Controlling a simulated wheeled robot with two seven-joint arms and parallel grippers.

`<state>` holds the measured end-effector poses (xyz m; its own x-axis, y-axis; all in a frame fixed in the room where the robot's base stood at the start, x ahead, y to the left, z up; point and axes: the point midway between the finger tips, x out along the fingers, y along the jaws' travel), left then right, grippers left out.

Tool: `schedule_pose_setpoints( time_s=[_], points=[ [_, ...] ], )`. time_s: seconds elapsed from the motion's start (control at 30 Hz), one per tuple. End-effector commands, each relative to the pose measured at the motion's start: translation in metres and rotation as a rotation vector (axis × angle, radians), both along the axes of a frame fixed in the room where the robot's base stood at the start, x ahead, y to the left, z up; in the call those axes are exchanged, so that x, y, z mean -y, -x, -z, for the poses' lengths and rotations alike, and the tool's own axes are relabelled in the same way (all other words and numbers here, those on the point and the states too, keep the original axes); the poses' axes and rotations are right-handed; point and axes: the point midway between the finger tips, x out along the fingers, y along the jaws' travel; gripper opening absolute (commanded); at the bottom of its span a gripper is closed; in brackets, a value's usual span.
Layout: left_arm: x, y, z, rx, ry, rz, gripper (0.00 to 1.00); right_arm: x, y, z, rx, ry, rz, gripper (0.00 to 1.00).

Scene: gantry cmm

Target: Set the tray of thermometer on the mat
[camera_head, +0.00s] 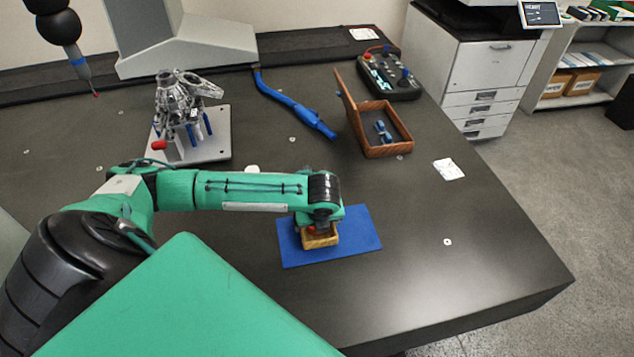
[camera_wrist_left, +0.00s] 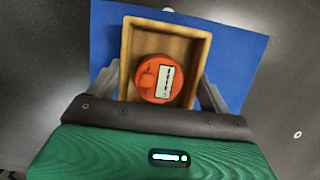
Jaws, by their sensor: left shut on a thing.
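A blue mat (camera_head: 358,230) lies flat on the dark table in the head view, and it also shows in the left wrist view (camera_wrist_left: 235,60). A small wooden tray (camera_head: 318,241) is over the mat, under my left wrist. In the left wrist view the tray (camera_wrist_left: 128,45) holds a round orange thermometer (camera_wrist_left: 158,80) with a white label. My left gripper (camera_wrist_left: 160,98) is shut on the tray, one finger along each side wall. Whether the tray touches the mat cannot be told. My right gripper is not in view.
An open wooden box (camera_head: 385,150) with a blue item inside stands behind the mat. A metal part on a plate (camera_head: 215,145) stands at the back left. A blue cable-like tool (camera_head: 290,103) and a control box (camera_head: 390,75) lie farther back.

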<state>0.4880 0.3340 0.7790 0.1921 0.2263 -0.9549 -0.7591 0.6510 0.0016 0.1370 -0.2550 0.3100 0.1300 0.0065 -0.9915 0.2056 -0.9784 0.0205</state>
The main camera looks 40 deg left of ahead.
Motion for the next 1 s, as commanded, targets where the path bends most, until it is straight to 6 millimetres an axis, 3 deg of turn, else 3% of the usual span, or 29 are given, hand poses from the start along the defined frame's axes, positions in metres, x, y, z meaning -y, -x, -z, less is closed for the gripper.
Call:
schedule_pose_setpoints(
  time_s=[0.2, 0.53, 0.57, 0.63, 0.87, 1.0],
  points=[
    [0.0, 0.0, 0.029, 0.0, 0.0, 0.0, 0.58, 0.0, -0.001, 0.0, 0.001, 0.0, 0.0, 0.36],
    [0.0, 0.0, 0.031, 0.0, 0.0, -0.001, 0.58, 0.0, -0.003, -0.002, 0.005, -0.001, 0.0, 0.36],
    [0.0, 0.0, 0.031, 0.0, 0.0, -0.001, 0.87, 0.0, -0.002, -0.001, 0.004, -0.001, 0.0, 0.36],
    [0.0, 0.0, 0.031, 0.0, 0.0, -0.001, 1.0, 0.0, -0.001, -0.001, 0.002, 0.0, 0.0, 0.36],
    [0.0, 0.0, 0.03, 0.0, 0.0, -0.001, 1.0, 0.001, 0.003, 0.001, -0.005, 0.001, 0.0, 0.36],
    [0.002, 0.001, 0.019, 0.003, 0.001, 0.0, 1.0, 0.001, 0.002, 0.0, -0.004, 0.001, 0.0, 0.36]
  ],
)
